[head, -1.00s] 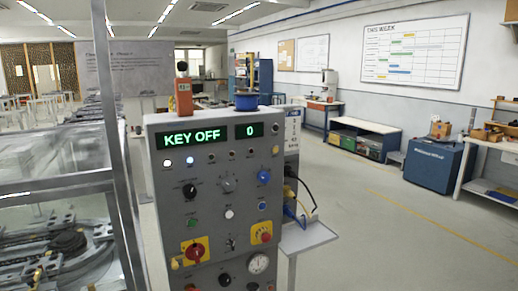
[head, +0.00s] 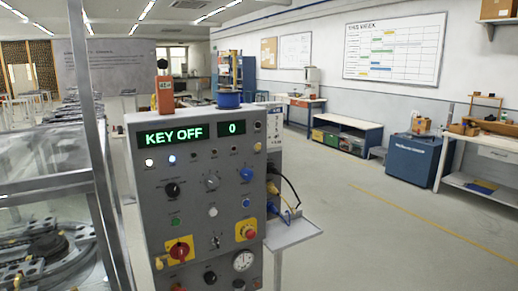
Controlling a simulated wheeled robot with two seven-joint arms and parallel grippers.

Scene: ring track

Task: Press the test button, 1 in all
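A grey control panel (head: 140,190) stands upright at the centre left. Its green display (head: 174,136) reads KEY OFF, and a smaller display (head: 231,128) reads 0. The face carries a green button (head: 175,221), a white button (head: 212,211), a small blue button (head: 246,203), a blue knob (head: 246,175), a black knob (head: 172,190) and a grey selector (head: 211,183). Lower down are a red rotary switch (head: 180,250) and a red knob on a yellow plate (head: 247,230). The labels are too small to read, so I cannot tell which is the test button. Neither gripper shows.
A glass-and-metal enclosure (head: 45,165) with a ring track stands close on the left. A small side shelf (head: 295,232) with cables juts out right of the panel. A blue cabinet (head: 413,160) and benches line the right wall. The floor at right is clear.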

